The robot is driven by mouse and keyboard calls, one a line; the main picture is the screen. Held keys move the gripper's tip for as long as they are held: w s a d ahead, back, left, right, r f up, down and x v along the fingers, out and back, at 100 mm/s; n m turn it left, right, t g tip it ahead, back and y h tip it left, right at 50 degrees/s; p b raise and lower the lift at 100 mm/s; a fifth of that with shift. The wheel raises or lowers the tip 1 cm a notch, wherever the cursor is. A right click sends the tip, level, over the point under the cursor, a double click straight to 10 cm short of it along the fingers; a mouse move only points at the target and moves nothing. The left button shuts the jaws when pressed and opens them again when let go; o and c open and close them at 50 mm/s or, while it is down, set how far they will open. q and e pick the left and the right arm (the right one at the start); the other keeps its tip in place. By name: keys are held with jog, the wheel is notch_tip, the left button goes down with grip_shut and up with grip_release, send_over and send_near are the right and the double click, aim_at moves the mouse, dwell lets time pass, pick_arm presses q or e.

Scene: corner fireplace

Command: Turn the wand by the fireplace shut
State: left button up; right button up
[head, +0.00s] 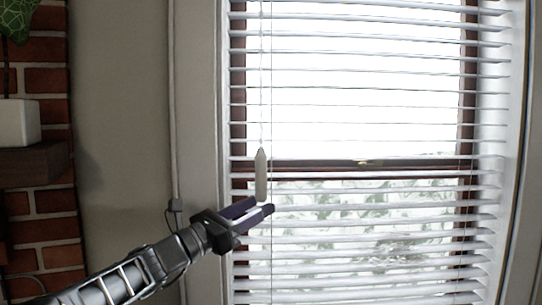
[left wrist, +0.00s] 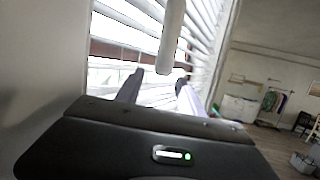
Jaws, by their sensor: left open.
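The wand (head: 261,175) is a pale, slim handle hanging upright on a thin cord in front of the left part of the window blind (head: 370,110). The blind's slats are open, and bright light and greenery show between them. My left gripper (head: 262,206) is open just below the wand's lower end in the head view. In the left wrist view the wand (left wrist: 170,40) hangs down from the top, its lower end near the space between my open fingers (left wrist: 158,90). I cannot tell whether they touch. My right gripper is not in view.
A brick fireplace (head: 48,200) with a wooden mantel (head: 35,160) and a white plant pot (head: 18,123) is at the left. The window frame (head: 202,100) stands beside the blind. The left wrist view shows an open room with a white cabinet (left wrist: 238,107) at right.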

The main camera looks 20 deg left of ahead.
aim_at(256, 174)
pick_arm(q)
jog(key=shift+t+h, duration=0.5)
jog(key=shift+t, duration=0.1)
jog(key=s+r, duration=0.1)
jog(key=r, duration=0.3)
jog(key=s+a+r, duration=0.1)
jog(key=r, duration=0.1)
jog(key=shift+s+r, duration=0.1)
jog(key=shift+s, duration=0.2)
jog(key=shift+w, duration=0.1)
jog(key=p+x, duration=0.4)
jog(key=x, duration=0.3)
jog(key=shift+w+d, duration=0.15)
jog(key=shift+w, duration=0.2)
jog(key=shift+c, duration=0.5)
grip_shut()
